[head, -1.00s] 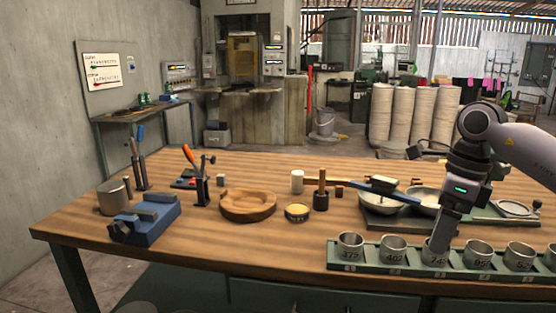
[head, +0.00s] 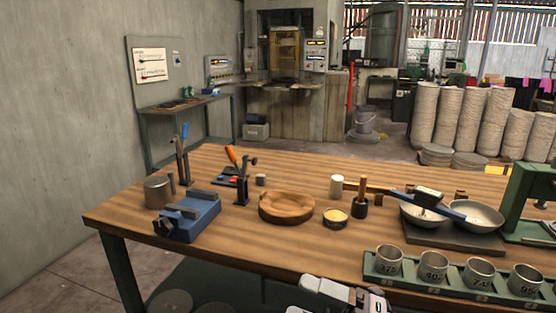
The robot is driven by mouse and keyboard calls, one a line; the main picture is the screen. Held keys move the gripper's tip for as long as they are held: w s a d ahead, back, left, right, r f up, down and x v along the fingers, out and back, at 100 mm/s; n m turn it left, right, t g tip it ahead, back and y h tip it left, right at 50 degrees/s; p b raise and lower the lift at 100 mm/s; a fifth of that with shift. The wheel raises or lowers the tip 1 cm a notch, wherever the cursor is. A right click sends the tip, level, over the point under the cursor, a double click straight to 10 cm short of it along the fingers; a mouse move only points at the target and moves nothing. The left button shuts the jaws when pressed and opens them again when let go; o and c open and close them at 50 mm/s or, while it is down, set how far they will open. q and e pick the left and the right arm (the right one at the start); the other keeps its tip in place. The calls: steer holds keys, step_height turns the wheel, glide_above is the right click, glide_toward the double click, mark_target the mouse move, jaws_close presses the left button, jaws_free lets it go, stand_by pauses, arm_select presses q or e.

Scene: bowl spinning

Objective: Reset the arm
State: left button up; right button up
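Part of one of my arms (head: 343,296), light grey with dark joints, shows at the bottom edge in front of the bench. I cannot tell for certain which arm it is, and no fingertips show on it. Neither gripper's fingers are in view. The numbered metal cups (head: 388,260) stand upright in a green rack (head: 376,277) at the right front of the bench, with no arm over them. Two shallow metal pans (head: 480,214) sit on a dark plate behind the rack, with a blue-handled tool lying across them.
The wooden bench (head: 260,242) also holds a round wooden dish (head: 287,205), a small yellow-topped tin (head: 335,217), a blue vise (head: 188,216), a metal mug (head: 159,191) and upright tools. A green frame (head: 530,200) stands at the right. The bench's front middle is bare.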

steer(key=s+d+f+m+t+h+p, duration=0.1)
steer(key=d+f+m+t+h, duration=0.5)
steer(key=m, duration=0.6)
steer(key=s+d+f+m+t+h+p, duration=0.15)
steer(key=d+f+m+t+h, duration=0.25)
steer(key=f+m+h, duration=0.55)
arm_select(q)
step_height(320, 180, up, 2)
steer(key=shift+r, duration=0.25)
arm_select(e)
steer(key=s+d+f+m+g+h, duration=0.1)
steer(key=s+d+f+m+g, duration=0.1)
steer(key=s+f+m+g, duration=0.1)
steer(key=s+d+f+m+g+h, duration=0.1)
steer(key=s+d+f+m+g, duration=0.1)
steer(key=s+f+m, duration=0.4)
steer(key=s+d+f, duration=0.1)
steer(key=s, duration=0.2)
steer(key=shift+s+f+g, duration=0.15)
steer(key=shift+s+g, duration=0.2)
steer(key=shift+g, duration=0.05)
steer(key=shift+d, duration=0.2)
